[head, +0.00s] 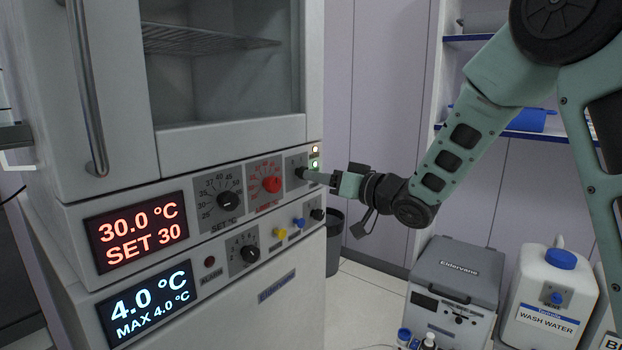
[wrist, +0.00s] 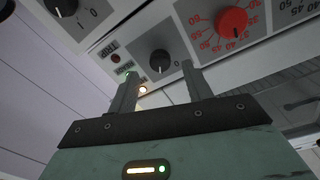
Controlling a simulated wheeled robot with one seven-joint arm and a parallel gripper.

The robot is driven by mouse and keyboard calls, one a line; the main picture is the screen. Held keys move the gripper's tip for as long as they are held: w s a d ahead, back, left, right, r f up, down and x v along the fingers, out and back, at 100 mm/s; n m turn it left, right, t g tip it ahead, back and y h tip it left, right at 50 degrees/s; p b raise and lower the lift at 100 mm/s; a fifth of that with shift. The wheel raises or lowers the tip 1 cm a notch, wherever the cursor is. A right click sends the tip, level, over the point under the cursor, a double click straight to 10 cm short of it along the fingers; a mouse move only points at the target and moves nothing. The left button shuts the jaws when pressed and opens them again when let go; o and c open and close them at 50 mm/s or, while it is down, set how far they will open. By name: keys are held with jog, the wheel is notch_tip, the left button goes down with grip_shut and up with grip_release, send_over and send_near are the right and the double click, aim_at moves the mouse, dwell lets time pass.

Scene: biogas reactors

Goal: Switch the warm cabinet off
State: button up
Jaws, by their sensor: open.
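The warm cabinet (head: 226,131) stands at the left with its glazed door closed. Its red display (head: 136,232) reads 30.0 °C, SET 30. A small black switch knob (head: 300,172) sits at the right end of the upper panel, beside a lit pale lamp (head: 316,150) and a green lamp (head: 315,164). In the wrist view the open fingers (wrist: 159,74) lie either side of the black knob (wrist: 159,62), with gaps on both sides. I cannot tell how far the fingertips reach along it.
A black set dial (head: 228,200) and a red limit dial (head: 271,184) are left of the switch. The lower unit's display (head: 146,303) reads 4.0 °C, with several knobs beside it. A grey box (head: 455,285) and a wash water container (head: 553,295) stand at the lower right.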

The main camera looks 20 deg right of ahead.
aim_at(302, 173)
jog(key=shift+x, duration=1.85)
jog(key=c, duration=1)
jog(key=shift+o, duration=0.2)
jog(key=shift+b, duration=0.35)
jog(key=shift+f+n+y+b, duration=0.15)
jog(key=shift+n+y+b, duration=0.25)
jog(key=shift+n+b, duration=4.65)
jog(key=shift+n+p, duration=0.75)
jog(key=shift+n, duration=0.4)
